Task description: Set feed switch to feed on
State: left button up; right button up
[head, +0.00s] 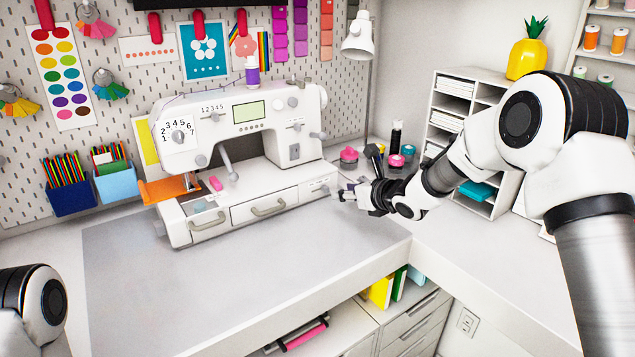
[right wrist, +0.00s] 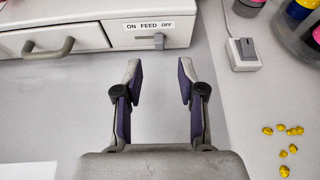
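The white sewing machine (head: 235,125) stands on the table in the head view. The feed switch (right wrist: 158,41) is a small grey lever on the front of its base, below a label reading ON FEED OFF (right wrist: 148,26). The lever sits at the right, on the OFF side. My right gripper (right wrist: 159,70) is open and empty, its fingers pointing at the switch with a gap between. In the head view my right gripper (head: 345,194) is near the right end of the machine's base. My left gripper is out of view; only part of the left arm shows.
Pink spools (head: 349,155) and dark jars stand behind.

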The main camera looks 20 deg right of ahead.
aim_at(328, 188)
jog(key=w+p, duration=0.1)
jog(key=w+a, duration=0.1)
jog(key=shift+w+f+p, duration=0.2)
jog(key=shift+w+p, duration=0.1)
jog(key=shift+p, duration=0.05)
jog(key=x, duration=0.4)
jog(key=shift+f+p, duration=0.25)
jog(key=shift+p, duration=0.1)
jog(key=shift+s+d+r, duration=0.1)
jog(key=shift+s, duration=0.05)
jog(key=shift+s+r, duration=0.1)
jog(key=shift+s, duration=0.05)
jog(key=shift+c, duration=1.4)
grip_shut()
